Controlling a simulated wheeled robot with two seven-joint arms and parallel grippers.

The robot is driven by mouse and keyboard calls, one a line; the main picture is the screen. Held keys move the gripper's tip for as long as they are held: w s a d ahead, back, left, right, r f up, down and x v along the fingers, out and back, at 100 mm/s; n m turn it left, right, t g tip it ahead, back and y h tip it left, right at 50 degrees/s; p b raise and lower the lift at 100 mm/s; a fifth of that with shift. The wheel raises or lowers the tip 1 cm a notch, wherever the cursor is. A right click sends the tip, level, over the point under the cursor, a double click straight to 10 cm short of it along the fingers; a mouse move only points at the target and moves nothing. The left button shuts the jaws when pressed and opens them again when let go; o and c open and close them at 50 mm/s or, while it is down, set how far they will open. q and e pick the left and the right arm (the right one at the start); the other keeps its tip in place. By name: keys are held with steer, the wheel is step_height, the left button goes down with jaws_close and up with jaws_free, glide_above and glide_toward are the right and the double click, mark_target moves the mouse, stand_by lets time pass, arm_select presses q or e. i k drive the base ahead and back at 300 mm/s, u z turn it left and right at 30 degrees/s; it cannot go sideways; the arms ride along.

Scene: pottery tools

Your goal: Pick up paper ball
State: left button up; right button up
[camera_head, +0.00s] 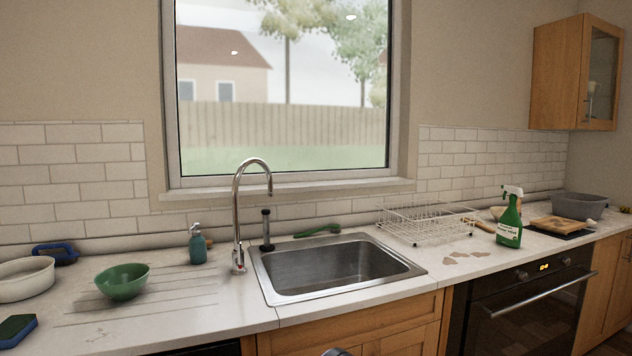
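I cannot make out a paper ball anywhere in the head view. The counter (240,312) shows no clear crumpled paper. A small pale thing (590,221) lies by the cutting board at the far right, too small to identify. Neither of my grippers can be made out. A dark rounded part shows at the bottom edge, too little of it to identify.
A steel sink (335,268) with a tall faucet (237,215) is in the middle. A green bowl (122,284), white basin (25,280) and sponge (16,330) stand left. A dish rack (425,222), spray bottle (509,220), brown stains (465,257) and grey tub (578,206) are right.

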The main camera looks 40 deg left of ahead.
mark_target(591, 223)
steer(key=i, duration=2.05)
steer(key=u, duration=2.7)
